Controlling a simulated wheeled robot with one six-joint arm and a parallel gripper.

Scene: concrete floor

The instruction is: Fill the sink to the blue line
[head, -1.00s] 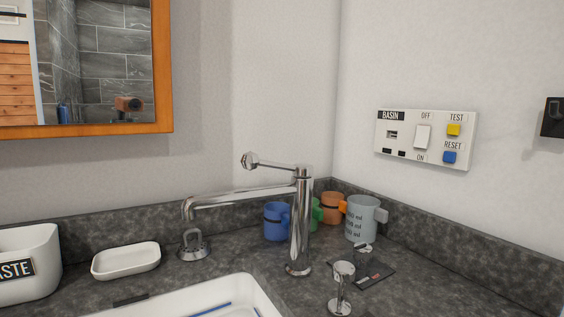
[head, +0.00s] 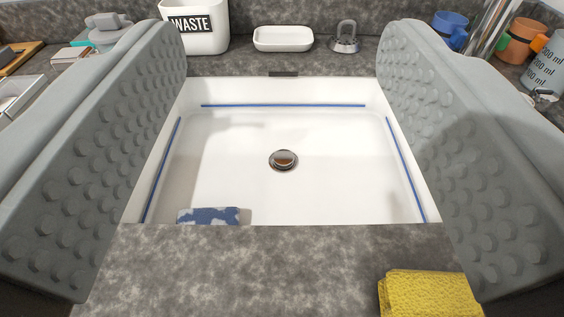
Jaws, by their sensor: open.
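The white sink (head: 230,190) lies in the middle of the view, set in a grey stone counter. A blue line (head: 283,105) runs along its back wall, with further stretches on the left and right walls. I see no water in it. A round drain with a metal stopper (head: 283,160) is in its floor; I cannot tell whether it seals. A blue and white cloth or sponge (head: 208,216) lies at the front left of the basin. My gripper (head: 282,150) is open and empty, its grey studded fingers on either side of the sink. The faucet (head: 494,30) is mostly hidden behind the right finger.
A yellow cloth (head: 428,293) lies on the front counter at right. Behind the sink stand a white WASTE bin (head: 196,28), a white dish (head: 283,38) and a metal fitting (head: 345,38). Blue (head: 450,28), orange (head: 521,40) and grey measuring (head: 548,68) mugs stand at right.

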